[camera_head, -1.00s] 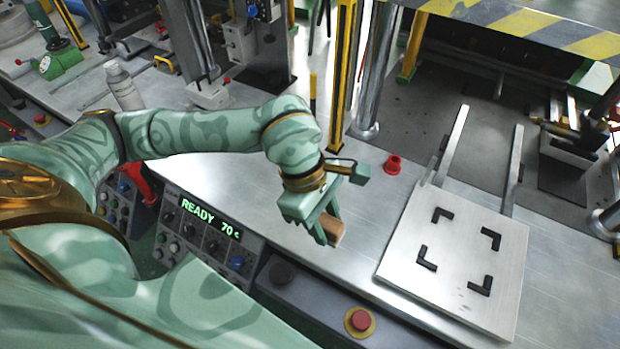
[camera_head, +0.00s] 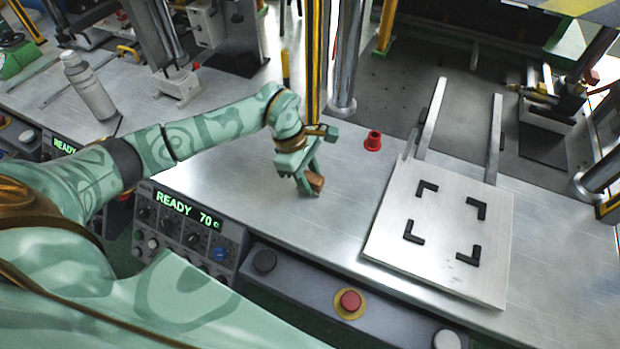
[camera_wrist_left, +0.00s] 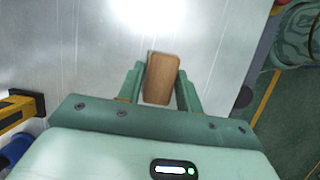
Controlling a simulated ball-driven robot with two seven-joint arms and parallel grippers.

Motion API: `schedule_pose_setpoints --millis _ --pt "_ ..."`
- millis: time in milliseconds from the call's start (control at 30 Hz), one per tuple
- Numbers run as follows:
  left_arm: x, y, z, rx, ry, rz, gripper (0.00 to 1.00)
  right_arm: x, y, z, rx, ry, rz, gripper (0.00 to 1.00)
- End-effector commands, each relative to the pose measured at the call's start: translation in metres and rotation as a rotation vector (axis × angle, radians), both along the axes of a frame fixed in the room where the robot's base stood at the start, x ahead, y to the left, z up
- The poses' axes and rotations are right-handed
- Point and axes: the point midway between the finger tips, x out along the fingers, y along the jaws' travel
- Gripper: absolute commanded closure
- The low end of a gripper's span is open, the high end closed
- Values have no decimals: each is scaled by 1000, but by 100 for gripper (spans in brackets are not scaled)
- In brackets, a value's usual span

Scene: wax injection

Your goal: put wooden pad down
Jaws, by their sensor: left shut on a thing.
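The wooden pad (camera_head: 316,181) is a small brown block with rounded corners. My left gripper (camera_head: 310,182) is shut on it, over the metal table left of the square plate. The left wrist view shows the wooden pad (camera_wrist_left: 161,78) between the two green fingers of the left gripper (camera_wrist_left: 160,92), its far end sticking out past the fingertips. The pad is low over the table; I cannot tell whether it touches the surface. My right gripper is not in view.
A square metal plate (camera_head: 400,225) with black corner marks lies to the right. A red cup-like part (camera_head: 373,141) stands behind. A control panel reading READY 70 (camera_head: 188,208) and a red button (camera_head: 350,300) line the front edge. The metal table (camera_head: 240,185) is clear around the gripper.

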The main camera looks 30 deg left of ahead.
Motion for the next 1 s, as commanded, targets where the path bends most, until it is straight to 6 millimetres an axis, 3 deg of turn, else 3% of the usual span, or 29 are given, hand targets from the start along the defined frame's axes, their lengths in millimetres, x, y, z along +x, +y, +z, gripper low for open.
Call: schedule_pose_setpoints --millis 67,400,433,500,800,1000 --pt "0 0 -8 -2 0 1 98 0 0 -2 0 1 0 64" --pt "0 0 -11 0 -2 0 98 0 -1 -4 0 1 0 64" --pt "0 0 -11 0 -1 -1 59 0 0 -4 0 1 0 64" --pt "0 0 -10 0 -2 0 43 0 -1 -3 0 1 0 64" --pt "0 0 -7 -1 -2 1 43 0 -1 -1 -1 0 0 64" --pt "0 10 21 2 -6 0 43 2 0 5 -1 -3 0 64"
